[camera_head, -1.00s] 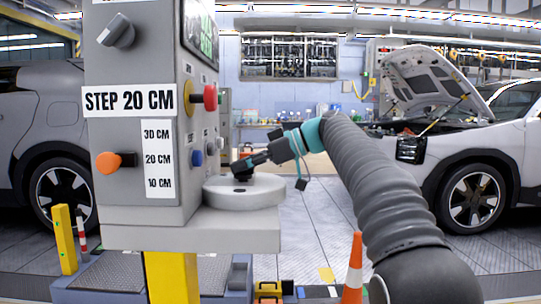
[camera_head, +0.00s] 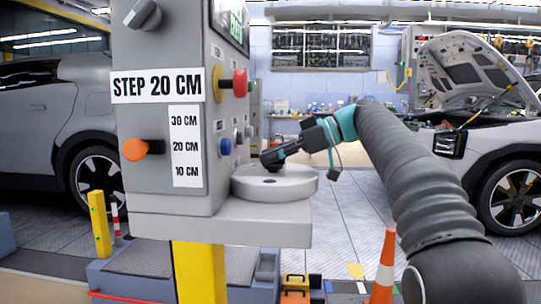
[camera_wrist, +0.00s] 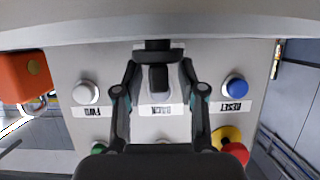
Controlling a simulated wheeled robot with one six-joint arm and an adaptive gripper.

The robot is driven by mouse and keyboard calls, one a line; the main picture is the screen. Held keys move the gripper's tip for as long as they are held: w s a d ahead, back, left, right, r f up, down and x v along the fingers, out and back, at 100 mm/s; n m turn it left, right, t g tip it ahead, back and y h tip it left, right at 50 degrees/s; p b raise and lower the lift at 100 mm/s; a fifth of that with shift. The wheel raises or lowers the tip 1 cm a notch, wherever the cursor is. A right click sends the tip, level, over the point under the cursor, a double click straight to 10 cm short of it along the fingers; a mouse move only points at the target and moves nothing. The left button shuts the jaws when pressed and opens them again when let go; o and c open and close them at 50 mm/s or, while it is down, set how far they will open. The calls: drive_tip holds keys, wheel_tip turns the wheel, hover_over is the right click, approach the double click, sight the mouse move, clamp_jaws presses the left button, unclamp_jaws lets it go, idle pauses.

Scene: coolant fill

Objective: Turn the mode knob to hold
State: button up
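No label reading mode or hold shows. A dark grey knob (camera_head: 141,14) sits tilted high on the front of the grey control box (camera_head: 160,60), its surroundings cut off by the top edge. An orange knob (camera_head: 140,149) sits lower, beside a 30/20/10 CM scale. My gripper (camera_head: 270,160) is just above the round grey disc on the box's ledge, apart from both knobs. In the wrist view my gripper (camera_wrist: 158,55) looks shut, with its fingers drawn together and nothing clearly held. An orange part (camera_wrist: 22,77) shows at that view's left edge.
The box's side carries a red knob on yellow (camera_head: 239,83) and a blue button (camera_head: 225,146). The wrist view shows upside-down FWD, BACK and RESET labels. The grey disc (camera_head: 300,184) lies on the ledge. A traffic cone (camera_head: 384,270) and a yellow post (camera_head: 99,224) stand nearby.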

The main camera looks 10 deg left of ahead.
drive_tip(key=shift+d, duration=0.15)
drive_tip(key=v, duration=1.2)
drive_tip(key=shift+w, duration=0.1)
